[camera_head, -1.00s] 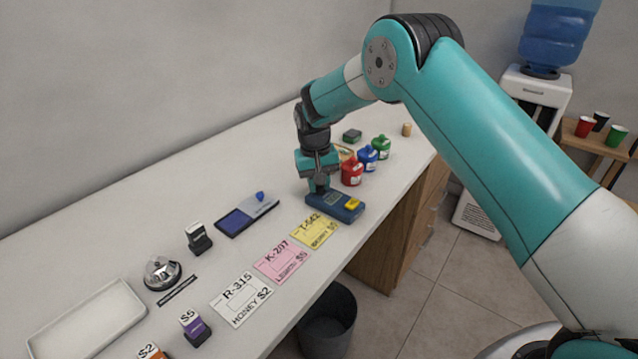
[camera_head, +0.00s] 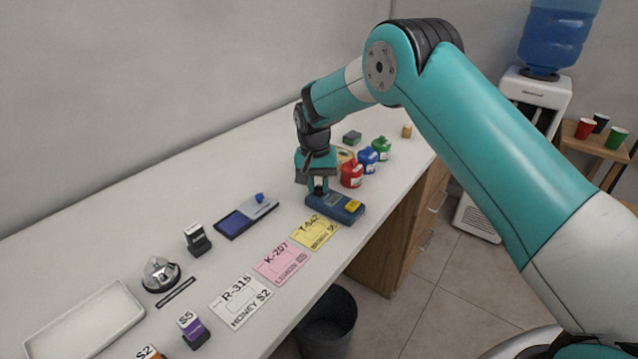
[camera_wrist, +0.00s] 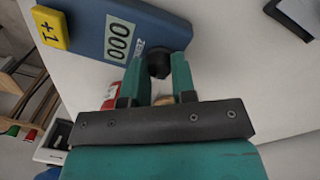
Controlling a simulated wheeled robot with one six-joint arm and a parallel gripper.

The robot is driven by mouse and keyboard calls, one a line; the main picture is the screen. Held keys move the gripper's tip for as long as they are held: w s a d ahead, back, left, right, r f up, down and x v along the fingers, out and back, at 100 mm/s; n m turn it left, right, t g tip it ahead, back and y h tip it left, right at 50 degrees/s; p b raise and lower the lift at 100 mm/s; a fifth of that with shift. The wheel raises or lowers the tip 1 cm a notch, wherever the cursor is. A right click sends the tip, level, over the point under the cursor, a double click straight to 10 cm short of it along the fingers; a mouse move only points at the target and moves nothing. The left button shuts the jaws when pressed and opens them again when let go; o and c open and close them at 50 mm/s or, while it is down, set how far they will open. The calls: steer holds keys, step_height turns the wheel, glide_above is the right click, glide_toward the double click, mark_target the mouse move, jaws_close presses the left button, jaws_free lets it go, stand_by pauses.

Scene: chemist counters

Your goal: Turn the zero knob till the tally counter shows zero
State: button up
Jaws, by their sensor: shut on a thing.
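The tally counter (camera_head: 332,205) is a blue block lying on the white counter, and its body (camera_wrist: 84,22) fills the upper left of the wrist view. Its pale display (camera_wrist: 119,39) reads 000. A yellow +1 button (camera_wrist: 50,27) sits at one end, and the word ZERO is printed near the other end. The dark round zero knob (camera_wrist: 159,66) lies between the fingertips of my gripper (camera_wrist: 159,76), which is shut on it. In the head view my gripper (camera_head: 318,188) points down over the far left end of the tally counter and hides the knob.
A blue ink pad (camera_head: 236,223) lies to the left. Red, blue and green bottles (camera_head: 352,175) stand just behind the tally counter. Yellow, pink and white cards (camera_head: 281,263) lie along the front edge. The counter's rear left is clear.

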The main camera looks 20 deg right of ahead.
steer(key=shift+w+r, duration=0.15)
steer(key=o, duration=0.9)
steer(key=r, duration=1.1)
steer(key=a+r+b, duration=0.1)
steer(key=r, duration=0.5)
steer(key=shift+w+r, duration=0.15)
steer(key=shift+w, duration=0.05)
steer(key=shift+s, duration=0.1)
